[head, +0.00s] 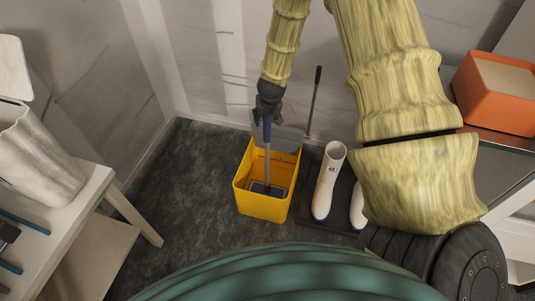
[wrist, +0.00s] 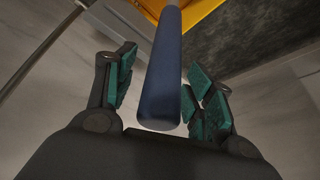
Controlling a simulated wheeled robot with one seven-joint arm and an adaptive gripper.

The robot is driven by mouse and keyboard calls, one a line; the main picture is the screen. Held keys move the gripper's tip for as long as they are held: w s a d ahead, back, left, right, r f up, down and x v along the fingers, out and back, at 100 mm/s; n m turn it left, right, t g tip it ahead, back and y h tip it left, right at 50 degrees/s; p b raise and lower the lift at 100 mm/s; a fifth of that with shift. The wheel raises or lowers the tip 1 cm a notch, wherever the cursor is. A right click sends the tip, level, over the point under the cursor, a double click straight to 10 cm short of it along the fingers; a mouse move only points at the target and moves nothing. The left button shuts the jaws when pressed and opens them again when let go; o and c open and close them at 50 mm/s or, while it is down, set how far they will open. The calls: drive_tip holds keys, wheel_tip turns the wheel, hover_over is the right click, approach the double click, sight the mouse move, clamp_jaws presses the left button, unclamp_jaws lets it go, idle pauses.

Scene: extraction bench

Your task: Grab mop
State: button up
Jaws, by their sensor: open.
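The mop (head: 267,160) stands upright in a yellow bucket (head: 262,204), its grey shaft running down to a dark head inside. Its blue handle end (wrist: 161,95) shows large in the wrist view. My gripper (head: 268,112) is above the bucket at the top of the mop. In the wrist view my gripper (wrist: 163,85) is open, with green-padded fingers on both sides of the blue handle. A gap shows on the left; on the right the pad is close to the handle, and I cannot tell whether it touches.
White boots (head: 327,183) stand on a dark mat right of the bucket. A thin dark pole (head: 314,100) leans at the wall behind. A white table (head: 75,215) is at the left, an orange box (head: 496,92) at the right. Dark floor (head: 185,190) left of the bucket is clear.

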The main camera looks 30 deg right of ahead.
drive_tip(key=shift+w+d+f, duration=0.1)
drive_tip(key=shift+w+f, duration=0.1)
drive_tip(key=shift+f, duration=0.25)
drive_tip(key=shift+c, duration=0.3)
clamp_jaws()
drive_tip(key=shift+r, duration=0.1)
